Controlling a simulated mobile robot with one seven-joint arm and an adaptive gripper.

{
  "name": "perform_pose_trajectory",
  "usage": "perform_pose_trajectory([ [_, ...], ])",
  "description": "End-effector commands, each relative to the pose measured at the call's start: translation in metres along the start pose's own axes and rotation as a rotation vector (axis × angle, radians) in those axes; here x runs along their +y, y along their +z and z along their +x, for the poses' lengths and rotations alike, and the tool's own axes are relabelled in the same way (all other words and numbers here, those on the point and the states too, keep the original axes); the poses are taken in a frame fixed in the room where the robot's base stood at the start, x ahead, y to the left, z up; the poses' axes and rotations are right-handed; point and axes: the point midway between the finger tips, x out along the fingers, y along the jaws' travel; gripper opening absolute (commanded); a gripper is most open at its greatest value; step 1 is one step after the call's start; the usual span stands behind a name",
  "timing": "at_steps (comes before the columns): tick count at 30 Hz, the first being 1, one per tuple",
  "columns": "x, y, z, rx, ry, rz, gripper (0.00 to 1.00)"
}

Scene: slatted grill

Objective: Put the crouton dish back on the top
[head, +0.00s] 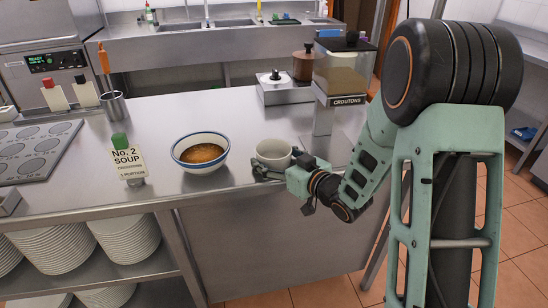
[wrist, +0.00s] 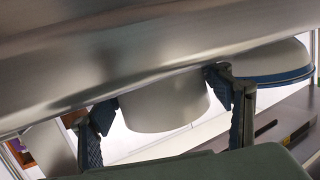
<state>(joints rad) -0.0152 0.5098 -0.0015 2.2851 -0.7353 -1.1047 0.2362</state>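A small off-white dish (head: 273,153), taken to be the crouton dish, is at the counter's front edge, right of the soup bowl. It is upright in the head view; whether it rests on the counter or is slightly raised is not clear. My gripper (head: 268,174) reaches it from the right, low at its side. In the wrist view the dish (wrist: 165,103) sits between the two fingertips (wrist: 162,88), which appear to touch its opposite sides. The wrist picture is upside down, so the dish's rim points downward there. The steel counter top (head: 220,112) lies beneath and behind it.
A blue-rimmed soup bowl (head: 200,152) stands close left of the dish. A croutons dispenser (head: 343,72) stands behind right, near a brown-lidded jar (head: 303,64). A soup sign (head: 128,162) is farther left. Plates (head: 128,238) are stacked below. The counter behind the dish is clear.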

Motion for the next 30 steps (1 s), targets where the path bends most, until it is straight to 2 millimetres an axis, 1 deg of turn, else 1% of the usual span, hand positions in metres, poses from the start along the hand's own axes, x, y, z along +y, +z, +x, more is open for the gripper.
perform_pose_trajectory([
  [9,0.000,0.000,0.000,0.000,0.000,0.000,0.82],
  [14,0.000,-0.006,-0.003,0.000,0.001,0.000,0.82],
  [17,0.002,-0.004,-0.021,-0.002,0.004,0.000,0.82],
  [24,0.002,-0.004,-0.074,-0.001,0.005,0.001,0.82],
  [27,0.002,-0.004,-0.093,0.000,0.005,0.001,0.82],
  [30,0.001,-0.004,-0.107,0.000,0.003,0.000,0.82],
])
